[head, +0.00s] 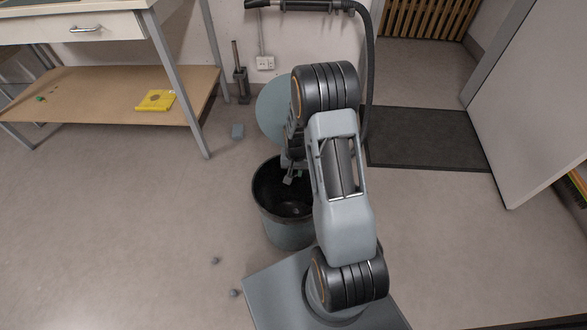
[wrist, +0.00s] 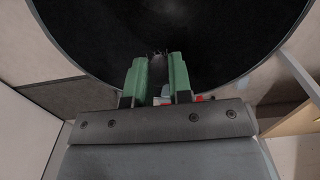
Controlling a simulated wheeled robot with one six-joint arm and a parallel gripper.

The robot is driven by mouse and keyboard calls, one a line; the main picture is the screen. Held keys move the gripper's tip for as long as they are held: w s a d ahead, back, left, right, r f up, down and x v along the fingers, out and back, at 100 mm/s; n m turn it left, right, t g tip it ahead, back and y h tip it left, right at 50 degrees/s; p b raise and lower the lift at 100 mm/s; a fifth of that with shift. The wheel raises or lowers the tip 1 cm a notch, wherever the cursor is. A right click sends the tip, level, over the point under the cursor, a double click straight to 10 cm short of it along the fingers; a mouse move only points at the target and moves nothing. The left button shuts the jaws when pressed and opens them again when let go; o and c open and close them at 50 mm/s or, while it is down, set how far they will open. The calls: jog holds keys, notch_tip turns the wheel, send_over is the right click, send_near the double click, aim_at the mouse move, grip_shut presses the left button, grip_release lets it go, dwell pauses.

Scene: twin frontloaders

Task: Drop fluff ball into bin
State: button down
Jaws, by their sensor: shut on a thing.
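The bin (head: 290,230) is a dark round bucket on the floor, open at the top. My gripper (head: 289,179) is over the bin's mouth, pointing down, partly hidden by my arm. In the wrist view my gripper (wrist: 156,73) has green fingers close together, shut on a small grey fluff ball (wrist: 158,70) that shows in the narrow gap. The dark inside of the bin (wrist: 230,35) fills the upper part of that view. Two small grey fluff balls lie on the floor, one higher (head: 215,260) and one lower (head: 234,293), left of my base.
A round teal lid (head: 272,108) stands up behind the bin. A workbench (head: 110,85) with a lower shelf and a yellow item (head: 155,100) is at the upper left. A dark mat (head: 425,138) is at the right. The left floor is mostly clear.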

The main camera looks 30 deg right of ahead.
aim_at(295, 171)
notch_tip(295, 171, down, 4)
jog(key=b, duration=0.2)
jog(key=shift+b, duration=0.3)
jog(key=c, duration=1)
grip_release()
jog(key=shift+o, duration=0.2)
notch_tip(295, 171, up, 14)
jog(key=p, duration=0.5)
jog(key=shift+f, duration=0.15)
